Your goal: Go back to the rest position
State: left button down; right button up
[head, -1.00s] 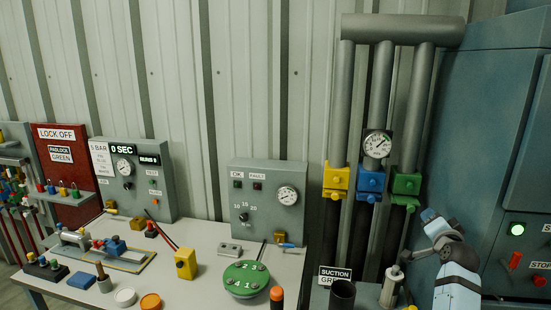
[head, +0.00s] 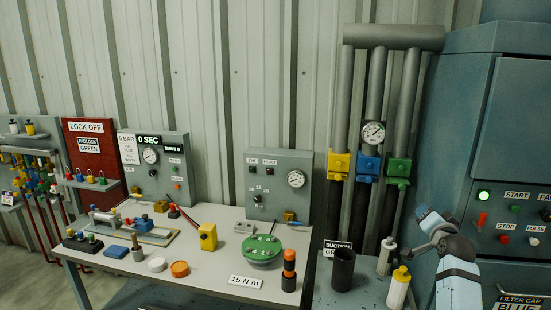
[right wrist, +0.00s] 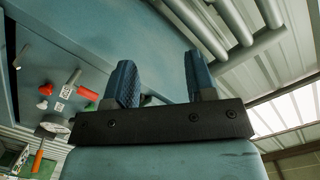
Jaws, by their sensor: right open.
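My right arm stands at the right of the head view, in front of the blue-grey cabinet (head: 468,130); its gripper is not clearly seen there. In the right wrist view my right gripper (right wrist: 162,85) points upward with its two blue fingers well apart and nothing between them. Behind the fingers are the cabinet side and the ribbed wall. My left gripper is in neither view.
A table (head: 205,270) holds a green round flange (head: 261,249), a yellow block (head: 208,237) and an orange-and-black cylinder (head: 289,270). A black cup (head: 343,270) and a yellow-capped bottle (head: 398,288) stand near my right arm. The red lock board (head: 90,145) is at left.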

jog(key=w+d+f+n+g, duration=0.2)
jog(key=w+d+f+n, duration=0.2)
jog(key=w+f+n, duration=0.25)
jog(key=s+a+f+n+y, duration=0.2)
jog(key=s+a+f+n, duration=0.1)
jog(key=s+a+f, duration=0.4)
jog(key=s+a+f+n+y, duration=0.2)
jog(key=s+a+f+n, duration=0.25)
jog(key=s+f, duration=0.4)
jog(key=s+a+f+g, duration=0.1)
jog(key=s+a+f, duration=0.3)
jog(key=s, duration=0.7)
jog(key=s+a+f+m+g+y, duration=0.1)
jog(key=s+a+f, duration=0.4)
jog(key=s, duration=0.6)
jog(key=s+a+f+m+g, duration=0.1)
jog(key=s+a+f, duration=0.3)
jog(key=s, duration=0.7)
jog(key=shift+s+a+f+g+y, duration=0.15)
jog(key=shift+a+f+g+y, duration=0.1)
jog(key=shift+f+g+y, duration=0.25)
